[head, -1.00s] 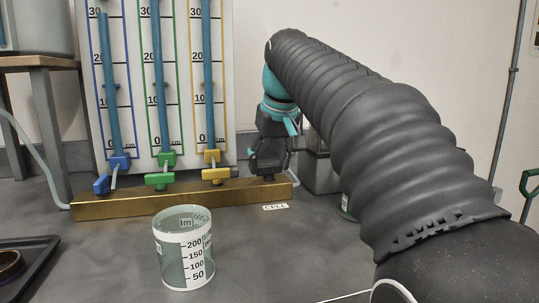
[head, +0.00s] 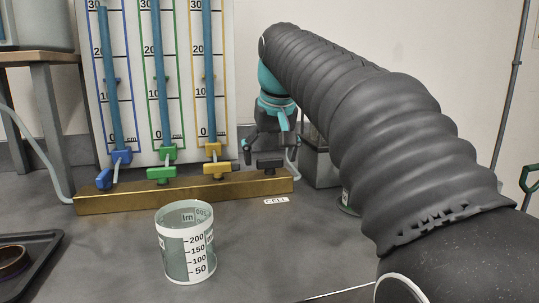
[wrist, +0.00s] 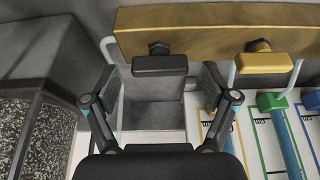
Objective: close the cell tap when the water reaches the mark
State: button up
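The black cell tap (head: 270,162) is at the right end of a brass bar (head: 130,198), above a CELL label (head: 276,201). In the wrist view the black handle (wrist: 160,65) lies along the bar, like the yellow one beside it. My gripper (head: 269,150) is open and empty above the tap, one finger to each side. The wrist view also shows my gripper (wrist: 160,82) open, with the handle framed beyond the fingertips and apart from them. A speckled, clear-walled tank (wrist: 30,125) shows at left in the wrist view. I cannot make out a water level or mark on it.
Blue (head: 104,178), green (head: 162,173) and yellow (head: 217,168) taps stand left along the bar, under blue-filled tubes on a scale board. A graduated beaker (head: 187,250) stands in front. A dark tray (head: 45,262) is at lower left. Bare bench lies between.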

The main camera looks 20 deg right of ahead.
jog(key=v, duration=1.2)
dwell(0.4)
